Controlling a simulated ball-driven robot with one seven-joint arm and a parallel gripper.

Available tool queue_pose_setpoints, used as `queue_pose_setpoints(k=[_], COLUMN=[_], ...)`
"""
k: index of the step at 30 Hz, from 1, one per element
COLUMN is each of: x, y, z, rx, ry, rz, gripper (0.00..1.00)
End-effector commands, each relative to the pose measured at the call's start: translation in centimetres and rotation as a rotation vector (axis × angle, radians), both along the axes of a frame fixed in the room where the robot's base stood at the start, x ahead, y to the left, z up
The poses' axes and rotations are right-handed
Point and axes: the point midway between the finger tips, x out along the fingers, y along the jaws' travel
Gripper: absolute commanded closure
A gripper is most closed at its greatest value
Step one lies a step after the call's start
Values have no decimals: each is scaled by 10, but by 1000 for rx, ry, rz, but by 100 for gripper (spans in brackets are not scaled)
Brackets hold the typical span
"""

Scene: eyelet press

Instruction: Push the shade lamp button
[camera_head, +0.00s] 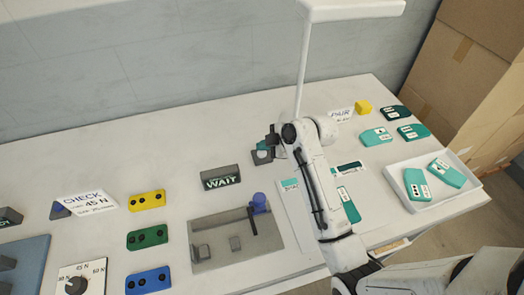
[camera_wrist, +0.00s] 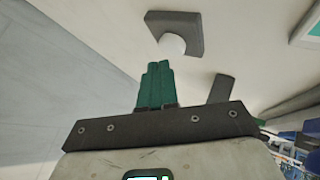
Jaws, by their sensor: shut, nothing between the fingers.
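A dark grey housing (camera_wrist: 190,30) with a round white button (camera_wrist: 172,45) shows at the top of the wrist view. My gripper's green fingers (camera_wrist: 156,85) are shut together with nothing between them. Their tips are just below and left of the white button in that view; I cannot tell whether they touch it. In the head view my gripper (camera_head: 263,148) is at the back middle of the table, beside the dark housing (camera_head: 262,158), which it partly hides. A white lamp shade (camera_head: 350,9) on a thin pole (camera_head: 302,70) stands above my arm.
A dark WAIT sign (camera_head: 221,178) and a grey fixture plate (camera_head: 220,248) with a blue knob lie in front. Yellow (camera_head: 147,200), green (camera_head: 147,236) and blue (camera_head: 148,280) blocks are left. A white tray (camera_head: 428,209) with teal parts is right.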

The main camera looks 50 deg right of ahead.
Motion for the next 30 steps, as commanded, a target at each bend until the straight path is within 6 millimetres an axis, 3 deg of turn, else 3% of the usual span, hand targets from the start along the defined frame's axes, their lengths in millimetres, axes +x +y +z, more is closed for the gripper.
queue_pose_setpoints(k=[7, 24, 30], x=[0, 0, 0], y=[0, 0, 0], z=[7, 58, 60], rx=[0, -1, 0], ry=[-1, 0, 0], rz=[-1, 1, 0], gripper=[100, 100, 100])
